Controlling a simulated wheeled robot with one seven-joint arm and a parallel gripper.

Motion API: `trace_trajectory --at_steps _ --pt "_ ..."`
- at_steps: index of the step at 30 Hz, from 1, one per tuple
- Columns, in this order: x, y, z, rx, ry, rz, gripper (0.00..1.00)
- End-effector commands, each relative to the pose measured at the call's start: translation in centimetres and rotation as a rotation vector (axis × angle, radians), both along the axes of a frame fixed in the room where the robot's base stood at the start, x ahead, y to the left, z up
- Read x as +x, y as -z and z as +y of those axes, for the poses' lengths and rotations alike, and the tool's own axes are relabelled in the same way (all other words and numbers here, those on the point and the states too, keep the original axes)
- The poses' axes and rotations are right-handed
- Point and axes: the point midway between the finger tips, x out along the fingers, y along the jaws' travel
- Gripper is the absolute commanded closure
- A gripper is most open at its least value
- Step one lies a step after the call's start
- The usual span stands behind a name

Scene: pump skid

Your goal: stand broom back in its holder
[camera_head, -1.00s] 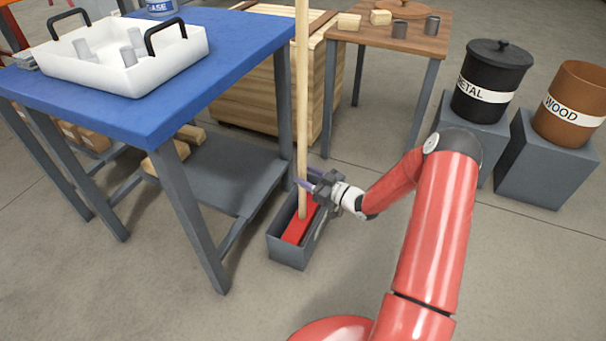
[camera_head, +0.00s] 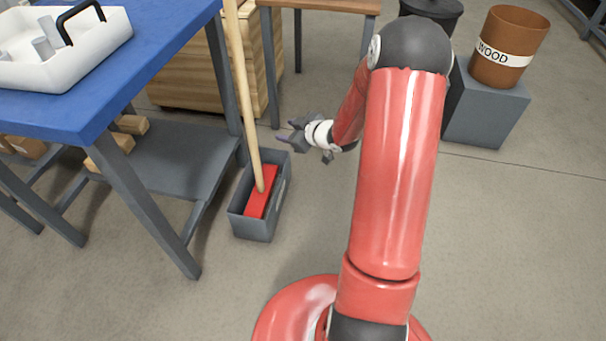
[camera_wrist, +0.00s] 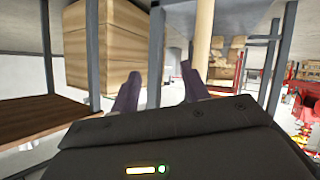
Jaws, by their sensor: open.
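The broom (camera_head: 246,95) stands nearly upright, its pale wooden handle leaning slightly and running out of the top of the head view. Its red head (camera_head: 261,199) sits inside the grey open-topped holder box (camera_head: 253,228) on the floor. My gripper (camera_head: 286,133) is open and empty, to the right of the handle and apart from it. In the wrist view my two purple fingers (camera_wrist: 158,88) are spread with nothing between them, and the broom handle (camera_wrist: 203,38) shows beyond the right finger.
A blue-topped table (camera_head: 150,70) with a white tray (camera_head: 95,62) stands left of the holder. A wooden crate (camera_head: 190,75) and a brown table (camera_head: 330,4) are behind. A WOOD bin (camera_head: 510,30) stands on a grey block (camera_head: 488,108) at right. Floor right of the holder is clear.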

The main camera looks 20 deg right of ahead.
Motion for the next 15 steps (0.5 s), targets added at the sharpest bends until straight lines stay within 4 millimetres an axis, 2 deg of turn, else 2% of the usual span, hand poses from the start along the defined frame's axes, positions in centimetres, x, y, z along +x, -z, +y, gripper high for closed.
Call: trace_trajectory --at_steps 1,5,8,11,15 --pt "0.0 -2.5 0.0 -0.071 0.048 0.019 0.54" --pt "-1.7 -7.7 -0.5 -0.194 0.206 0.091 0.54" --pt "-4.3 -11.7 -0.4 -0.245 0.329 0.144 0.54" --pt "-7.9 -15.1 0.1 -0.255 0.445 0.201 0.54" --pt "-14.4 -18.7 1.9 -0.209 0.574 0.293 0.54"
